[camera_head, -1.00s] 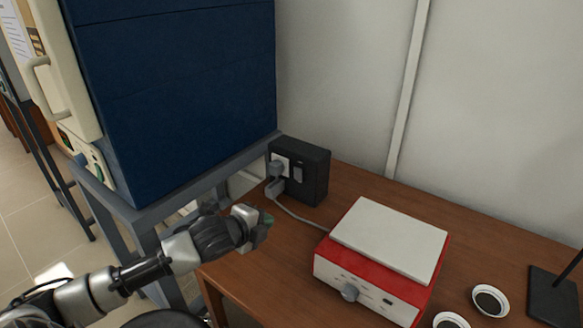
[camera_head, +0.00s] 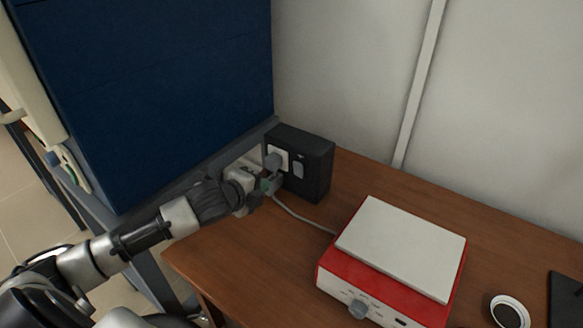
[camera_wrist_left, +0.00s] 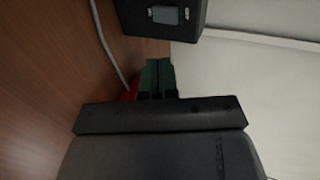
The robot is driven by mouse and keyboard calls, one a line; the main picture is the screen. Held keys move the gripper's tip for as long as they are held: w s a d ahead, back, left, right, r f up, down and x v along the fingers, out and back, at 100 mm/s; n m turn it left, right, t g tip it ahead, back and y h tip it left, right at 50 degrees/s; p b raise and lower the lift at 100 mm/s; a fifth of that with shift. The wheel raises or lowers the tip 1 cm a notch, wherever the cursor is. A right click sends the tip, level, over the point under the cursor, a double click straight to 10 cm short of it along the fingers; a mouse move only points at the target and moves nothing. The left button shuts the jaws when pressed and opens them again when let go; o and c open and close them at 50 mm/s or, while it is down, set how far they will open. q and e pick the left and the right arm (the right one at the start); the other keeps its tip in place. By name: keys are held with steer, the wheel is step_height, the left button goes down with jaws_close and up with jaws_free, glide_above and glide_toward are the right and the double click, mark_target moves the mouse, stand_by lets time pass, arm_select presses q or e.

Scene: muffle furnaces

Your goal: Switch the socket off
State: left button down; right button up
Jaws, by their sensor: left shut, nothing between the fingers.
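The socket is a black box (camera_head: 315,178) standing on the wooden table against the wall. Its front carries a white outlet plate with a grey plug (camera_head: 272,161) in it and a grey rocker switch (camera_head: 298,169) to the right. My left gripper (camera_head: 270,185) is shut and empty just in front of the box, below the plug and near its cable. In the left wrist view the fingertips (camera_wrist_left: 158,72) are together, and the box (camera_wrist_left: 128,14) with its grey switch (camera_wrist_left: 165,15) is at the top, apart from them. The switch position is hard to tell. My right gripper is not in view.
A red and white hotplate-like device (camera_head: 400,248) stands on the wooden table (camera_head: 235,250), right of the socket. A grey cable (camera_head: 300,218) runs towards it. A large blue furnace (camera_head: 160,90) on a stand is close on the left. A small round dish (camera_head: 510,312) is at front right.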

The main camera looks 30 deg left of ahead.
arm_select(q)
glide_toward(297, 165)
step_height(297, 165, down, 4)
steer(key=w, duration=0.3)
steer(key=w+p, duration=0.1)
steer(key=w, duration=0.1)
steer(key=shift+w+d+r, duration=0.25)
steer(key=shift+w+d, duration=0.05)
steer(key=shift+d, duration=0.05)
steer(key=shift+w, duration=0.4)
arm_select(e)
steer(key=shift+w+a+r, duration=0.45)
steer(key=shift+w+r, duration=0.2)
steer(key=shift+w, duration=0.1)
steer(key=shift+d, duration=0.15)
arm_select(q)
steer(key=shift+w+d+r+g+p, duration=0.1)
steer(key=shift+w+r+g+p, duration=0.3)
steer(key=shift+p, duration=0.5)
steer(key=shift+f, duration=0.3)
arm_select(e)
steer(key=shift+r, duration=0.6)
arm_select(q)
steer(key=shift+r, duration=0.1)
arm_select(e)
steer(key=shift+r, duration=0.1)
